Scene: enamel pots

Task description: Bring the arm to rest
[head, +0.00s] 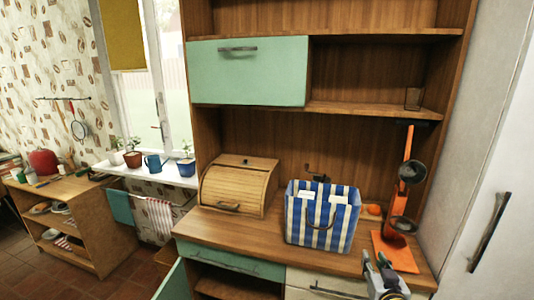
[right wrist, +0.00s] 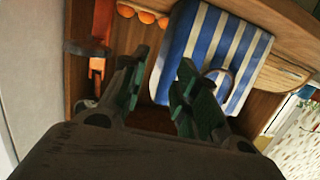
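My right gripper (head: 377,264) shows at the bottom right of the head view, in front of the counter's front edge. In the right wrist view its two green-padded fingers (right wrist: 164,66) are apart, with nothing between them. A blue-and-white striped bag (head: 321,222) stands on the counter, to the left of the gripper in the head view. The bag (right wrist: 212,55) appears beyond the fingers in the wrist view. My left gripper is in neither view.
An orange stand with dark cups (head: 404,195) is on the counter right of the bag. A wooden bread box (head: 238,186) is left of it. A green cabinet door (head: 248,72) hangs above. Orange round things (right wrist: 143,14) lie near the bag. A pale tall cabinet (head: 470,140) bounds the right.

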